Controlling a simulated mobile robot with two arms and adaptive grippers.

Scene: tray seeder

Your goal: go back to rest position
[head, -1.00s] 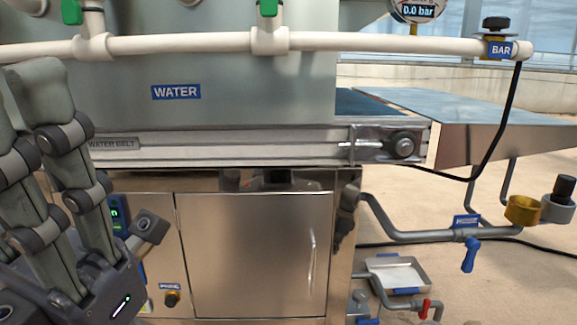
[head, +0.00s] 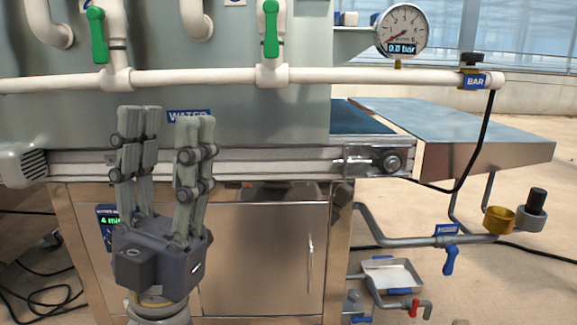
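My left gripper (head: 166,122) stands upright at the left of the middle in the head view, in front of the machine's cabinet and belt edge. Its grey fingers point up and are spread apart, with nothing between them. The fingertips overlap the left end of the blue WATER label (head: 190,116) in the picture. My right gripper does not show.
A white pipe (head: 200,77) with green-handled valves (head: 270,30) crosses above. A gauge (head: 402,31) reads 0.0 bar. The steel cabinet door (head: 265,255) is shut. Drain pipes with a blue valve handle (head: 450,260) and a shallow tray (head: 392,274) are at lower right.

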